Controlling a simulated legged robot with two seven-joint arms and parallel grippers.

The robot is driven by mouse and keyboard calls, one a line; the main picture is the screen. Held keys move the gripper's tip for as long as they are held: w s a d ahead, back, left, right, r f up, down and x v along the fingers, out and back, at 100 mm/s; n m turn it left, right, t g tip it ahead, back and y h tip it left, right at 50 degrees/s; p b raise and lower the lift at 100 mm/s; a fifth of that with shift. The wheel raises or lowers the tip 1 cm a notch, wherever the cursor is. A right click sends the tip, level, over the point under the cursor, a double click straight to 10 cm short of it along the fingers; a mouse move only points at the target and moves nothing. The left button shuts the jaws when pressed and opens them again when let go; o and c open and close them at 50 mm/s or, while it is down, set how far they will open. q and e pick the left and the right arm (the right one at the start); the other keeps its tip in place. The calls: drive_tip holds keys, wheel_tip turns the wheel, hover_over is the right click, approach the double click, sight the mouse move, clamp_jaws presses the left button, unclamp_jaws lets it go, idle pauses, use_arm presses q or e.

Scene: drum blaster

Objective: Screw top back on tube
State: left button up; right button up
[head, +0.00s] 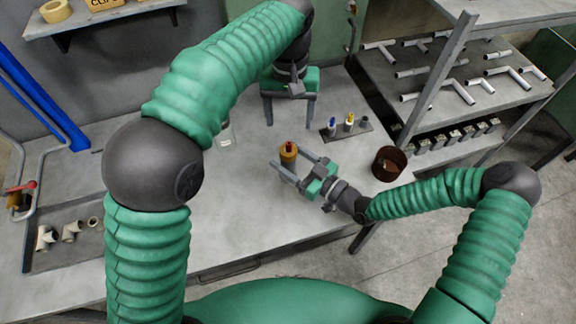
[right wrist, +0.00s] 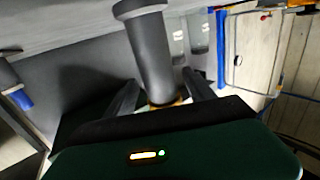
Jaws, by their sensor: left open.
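A short amber cylinder (head: 288,156) with a red top stands upright over the bench, apparently the tube; I cannot tell which part is its top. My right gripper (head: 287,159) reaches in from the right, its spread fingers on either side of the cylinder. In the right wrist view a dark grey cylinder with a flanged end (right wrist: 153,60) shows between the fingers (right wrist: 160,82), with a bit of orange at its near end. A gap shows beside the right-hand finger. My left gripper (head: 289,115) is open and empty, pointing down above the bench behind the amber cylinder.
A dark tray (head: 361,135) with small blue- and yellow-tipped bottles lies behind right. A brown bucket (head: 388,163) stands near the right bench edge. A clear bottle (head: 224,136) is at left. Pipe fittings (head: 70,231) lie far left. The bench front is clear.

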use_arm(q)
drive_tip(key=shift+f+b, duration=0.35)
use_arm(e)
drive_tip(key=v, duration=1.7)
drive_tip(key=shift+d, duration=0.1)
use_arm(q)
drive_tip(key=shift+f, duration=0.1)
use_arm(e)
drive_tip(key=shift+f, duration=0.1)
